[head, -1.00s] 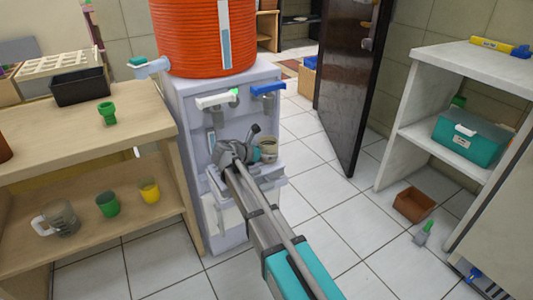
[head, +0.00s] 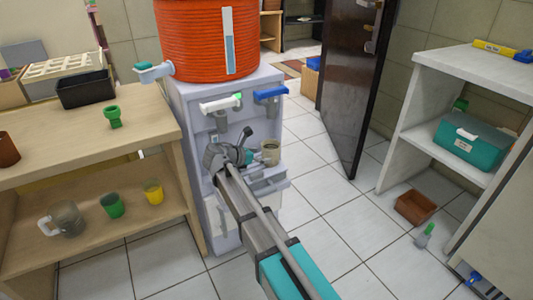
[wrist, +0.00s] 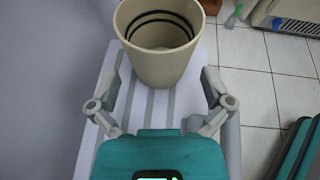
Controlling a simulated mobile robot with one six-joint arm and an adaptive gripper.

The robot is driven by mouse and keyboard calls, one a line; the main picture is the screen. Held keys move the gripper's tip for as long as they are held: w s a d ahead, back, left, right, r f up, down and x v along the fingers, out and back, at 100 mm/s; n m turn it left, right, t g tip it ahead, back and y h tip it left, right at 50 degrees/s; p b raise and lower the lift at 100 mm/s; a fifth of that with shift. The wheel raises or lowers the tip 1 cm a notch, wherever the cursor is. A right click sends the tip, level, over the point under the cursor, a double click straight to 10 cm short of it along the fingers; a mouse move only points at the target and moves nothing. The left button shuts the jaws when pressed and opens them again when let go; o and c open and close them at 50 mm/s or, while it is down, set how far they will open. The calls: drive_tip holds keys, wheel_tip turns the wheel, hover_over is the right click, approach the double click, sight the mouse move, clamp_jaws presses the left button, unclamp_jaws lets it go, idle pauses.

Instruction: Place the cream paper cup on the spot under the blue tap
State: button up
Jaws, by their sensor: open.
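The cream paper cup (head: 271,154) stands upright on the ribbed drip tray (head: 268,187) of the water cooler, below the blue tap (head: 270,94). In the wrist view the cup (wrist: 158,62) looks empty, with dark rings inside. My gripper (head: 243,143) is open, to the left of the cup in the head view. In the wrist view my gripper (wrist: 161,88) has its fingers spread on either side, with the cup just beyond them and nothing held. The exact spot under the cup is hidden.
The white tap (head: 221,103) is left of the blue one, under the orange tank (head: 200,40). A wooden shelf (head: 80,170) with several cups stands close on the left. The tiled floor right of the cooler is clear up to a brown bin (head: 416,207).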

sight(263, 155)
drive_tip(key=shift+p+v, duration=0.35)
drive_tip(key=shift+v, duration=1.15)
